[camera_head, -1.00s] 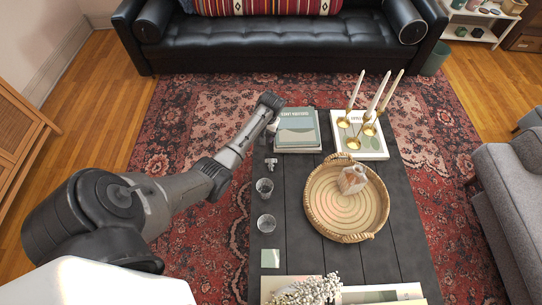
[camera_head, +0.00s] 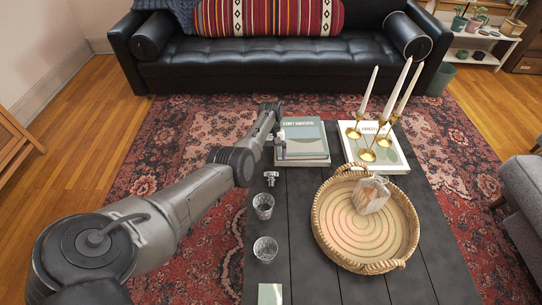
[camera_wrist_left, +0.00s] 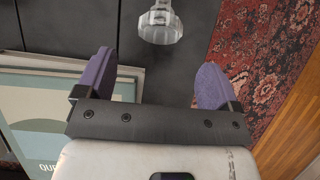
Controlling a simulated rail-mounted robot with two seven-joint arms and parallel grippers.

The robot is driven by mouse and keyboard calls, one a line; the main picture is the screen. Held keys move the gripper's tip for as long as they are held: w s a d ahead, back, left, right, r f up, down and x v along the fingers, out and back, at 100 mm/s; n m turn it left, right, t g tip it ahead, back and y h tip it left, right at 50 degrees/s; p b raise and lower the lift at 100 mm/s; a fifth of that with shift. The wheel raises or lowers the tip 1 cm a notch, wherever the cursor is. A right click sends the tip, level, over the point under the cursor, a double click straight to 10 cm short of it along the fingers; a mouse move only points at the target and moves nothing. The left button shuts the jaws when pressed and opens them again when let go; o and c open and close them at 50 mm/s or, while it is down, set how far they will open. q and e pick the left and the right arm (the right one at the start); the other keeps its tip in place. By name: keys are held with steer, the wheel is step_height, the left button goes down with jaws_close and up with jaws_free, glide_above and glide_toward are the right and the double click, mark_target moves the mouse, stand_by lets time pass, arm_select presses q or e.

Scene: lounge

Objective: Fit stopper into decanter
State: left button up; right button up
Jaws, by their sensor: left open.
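The clear glass stopper (camera_head: 271,178) lies on the dark coffee table near its left edge. It also shows at the top of the left wrist view (camera_wrist_left: 160,24), ahead of the gap between my fingers and apart from them. My left gripper (camera_head: 280,146) is open and empty above the table's far left part, beside the stacked books. Its two purple-grey fingers stand wide apart in the left wrist view (camera_wrist_left: 155,78). The decanter (camera_head: 371,195), a squarish glass bottle, sits in the round woven tray (camera_head: 322,228). My right gripper is not in view.
Two glass tumblers (camera_head: 263,206) (camera_head: 265,249) stand nearer on the table's left side. Stacked books (camera_head: 303,150) lie at the far left. Brass candle holders with tall candles (camera_head: 369,155) stand on a book at the far right. A pale coaster (camera_head: 270,294) lies at the front.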

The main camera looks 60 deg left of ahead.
mark_target(271, 173)
arm_select(q)
steer(key=x, duration=0.4)
steer(key=shift+s+d+f, duration=0.15)
steer(key=shift+f, duration=0.2)
steer(key=shift+s+d+f, duration=0.2)
steer(key=shift+d+f, duration=0.15)
steer(key=shift+f, duration=0.3)
steer(key=shift+x, duration=1.1)
steer(key=shift+c, duration=0.3)
steer(key=c, duration=0.8)
steer(key=shift+c, duration=0.3)
steer(key=shift+r, duration=0.15)
